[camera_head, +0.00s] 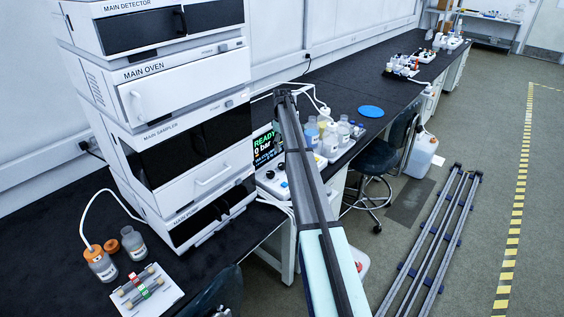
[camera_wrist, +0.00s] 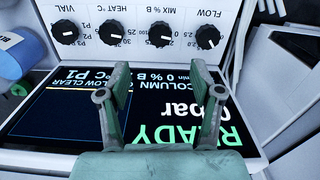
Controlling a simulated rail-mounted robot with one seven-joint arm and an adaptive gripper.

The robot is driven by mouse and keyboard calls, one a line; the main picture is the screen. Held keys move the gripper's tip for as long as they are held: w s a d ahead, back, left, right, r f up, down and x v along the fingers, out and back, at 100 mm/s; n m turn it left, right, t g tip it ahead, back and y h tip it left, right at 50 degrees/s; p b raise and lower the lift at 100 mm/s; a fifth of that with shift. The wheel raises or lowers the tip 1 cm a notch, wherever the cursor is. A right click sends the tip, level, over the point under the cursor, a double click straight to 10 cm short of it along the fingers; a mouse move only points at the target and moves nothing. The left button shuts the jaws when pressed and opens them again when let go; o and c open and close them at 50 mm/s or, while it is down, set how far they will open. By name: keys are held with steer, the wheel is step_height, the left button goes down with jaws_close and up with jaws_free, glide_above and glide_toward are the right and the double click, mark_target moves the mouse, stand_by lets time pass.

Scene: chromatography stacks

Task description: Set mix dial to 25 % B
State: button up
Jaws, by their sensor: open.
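The mix dial (camera_wrist: 160,34) is a black round knob under the label "MIX % B" in the wrist view, where the panel appears upside down. Its pointer setting is too small to read surely. The screen (camera_wrist: 60,115) below it shows "READY", "0 bar" and "0 % B". My gripper (camera_wrist: 161,76) is open and empty, its two fingers over the screen, roughly in line with the mix dial and apart from it. In the head view the screen (camera_head: 265,146) is partly hidden behind my arm, and my gripper cannot be made out.
The heat dial (camera_wrist: 112,34) and flow dial (camera_wrist: 209,37) flank the mix dial, with the vial dial (camera_wrist: 66,33) farther left. Bottles (camera_head: 327,140) crowd the bench beside the instrument stack (camera_head: 165,85).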

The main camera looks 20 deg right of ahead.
mark_target(282, 165)
step_height(282, 165, down, 11)
steer(key=p, duration=0.3)
steer(key=shift+r, duration=0.2)
steer(key=c, duration=1.1)
